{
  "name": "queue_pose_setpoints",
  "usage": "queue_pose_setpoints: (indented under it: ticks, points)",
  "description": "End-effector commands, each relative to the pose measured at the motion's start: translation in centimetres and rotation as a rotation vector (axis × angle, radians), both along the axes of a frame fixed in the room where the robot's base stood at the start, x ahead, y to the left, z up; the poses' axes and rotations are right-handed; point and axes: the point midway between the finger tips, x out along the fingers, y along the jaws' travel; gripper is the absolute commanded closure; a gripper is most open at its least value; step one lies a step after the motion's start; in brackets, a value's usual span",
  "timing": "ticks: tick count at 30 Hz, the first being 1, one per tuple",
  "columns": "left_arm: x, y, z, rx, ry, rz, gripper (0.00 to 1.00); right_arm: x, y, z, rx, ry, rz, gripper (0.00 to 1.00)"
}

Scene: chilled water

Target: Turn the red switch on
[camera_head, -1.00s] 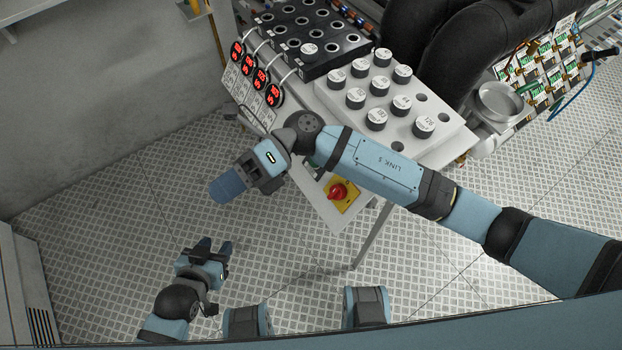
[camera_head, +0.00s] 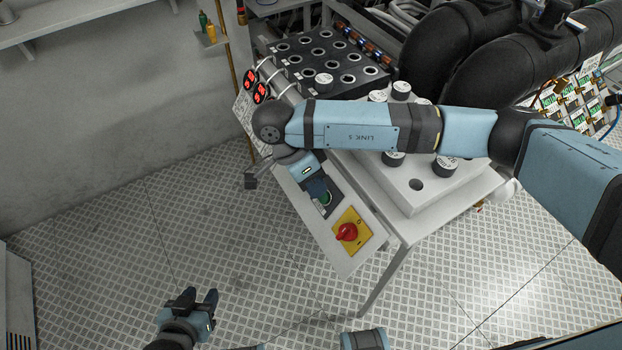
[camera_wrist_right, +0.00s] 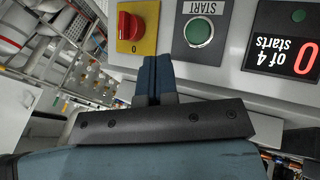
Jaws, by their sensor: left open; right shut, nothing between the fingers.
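The red switch (camera_head: 347,232) is a rotary knob on a yellow plate, on the sloping front panel of the light-grey console. It also shows at the top of the right wrist view (camera_wrist_right: 127,27), with a "0" printed on the plate below it. My right gripper (camera_head: 319,188) is shut and empty, over the panel at the green button, up and left of the switch in the head view. In the right wrist view its closed fingertips (camera_wrist_right: 155,62) point between the switch and the button; I cannot tell if they touch the panel. My left gripper (camera_head: 194,298) is open and empty above the floor.
The green START button (camera_wrist_right: 198,33) sits beside the switch, with a red-digit "0 of 4 starts" display (camera_wrist_right: 283,38) further right. A black rack (camera_head: 335,58) and a block of white-capped cylinders (camera_head: 415,185) stand behind the panel. The floor at left is clear.

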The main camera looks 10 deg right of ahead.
Motion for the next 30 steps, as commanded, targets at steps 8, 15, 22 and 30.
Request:
queue_pose_setpoints:
  ticks: [8,15,22,30]
  points:
    - [-0.1,0.1,0.0,0.004,0.004,-0.003,0.57,-2.0,-2.3,-4.9,0.001,0.002,-0.001,1.00]
    - [-0.2,0.0,0.1,-0.005,0.016,0.007,0.57,-4.8,-3.3,-4.7,0.003,0.002,-0.001,1.00]
    - [-0.2,-0.3,0.0,-0.013,0.020,0.014,0.57,-5.4,-3.4,-4.7,0.003,0.000,-0.001,1.00]
    - [-0.2,-0.1,0.1,-0.009,0.016,0.010,0.57,-5.4,-3.4,-4.7,0.003,-0.002,-0.001,1.00]
